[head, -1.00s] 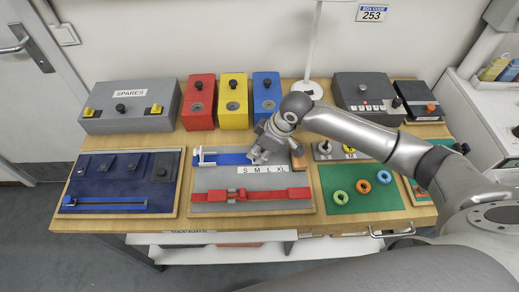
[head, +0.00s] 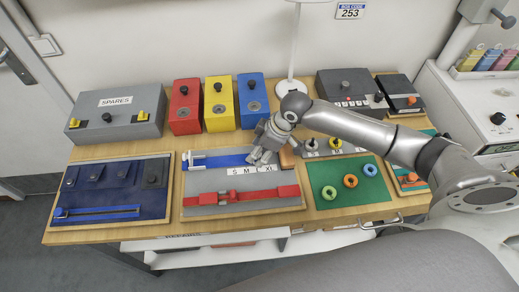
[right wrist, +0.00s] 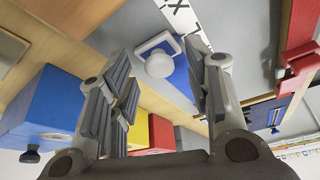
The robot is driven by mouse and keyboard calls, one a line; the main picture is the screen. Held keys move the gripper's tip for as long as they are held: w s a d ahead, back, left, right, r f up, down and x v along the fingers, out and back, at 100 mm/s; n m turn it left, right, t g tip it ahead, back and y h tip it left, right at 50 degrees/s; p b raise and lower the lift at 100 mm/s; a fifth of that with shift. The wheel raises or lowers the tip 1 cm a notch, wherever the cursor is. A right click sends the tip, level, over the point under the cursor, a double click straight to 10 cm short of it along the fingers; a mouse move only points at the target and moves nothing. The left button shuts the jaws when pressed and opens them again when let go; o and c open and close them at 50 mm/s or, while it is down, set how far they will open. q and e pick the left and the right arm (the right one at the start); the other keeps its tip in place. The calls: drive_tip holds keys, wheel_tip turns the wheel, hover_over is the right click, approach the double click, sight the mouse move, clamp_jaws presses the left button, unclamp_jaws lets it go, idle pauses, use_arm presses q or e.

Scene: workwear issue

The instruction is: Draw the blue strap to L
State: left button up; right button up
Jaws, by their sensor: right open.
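The blue strap (head: 228,160) lies flat along the back of a grey board, with a white buckle frame (head: 195,160) at its left end. A strip lettered S, M, L, XL (head: 235,170) runs in front of it. My right gripper (head: 262,157) hangs over the strap's right part and hides it in the head view. In the right wrist view my right gripper (right wrist: 160,52) is open. A round white knob (right wrist: 160,64) on a pale plate, by the blue strap (right wrist: 184,82), shows between its fingers. I cannot tell whether they touch it. My left gripper is not in view.
A red strap (head: 215,198) lies in front on the same board. A wooden block (head: 287,157) stands close right of my gripper. Red (head: 184,118), yellow (head: 222,115) and blue (head: 252,112) boxes stand behind. A green mat (head: 325,203) with rings lies to the right.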

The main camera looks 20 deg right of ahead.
drive_tip(key=shift+d+r, duration=0.1)
drive_tip(key=shift+r, duration=0.1)
drive_tip(key=v, duration=1.1)
drive_tip(key=shift+r, duration=0.3)
drive_tip(key=shift+s, duration=0.15)
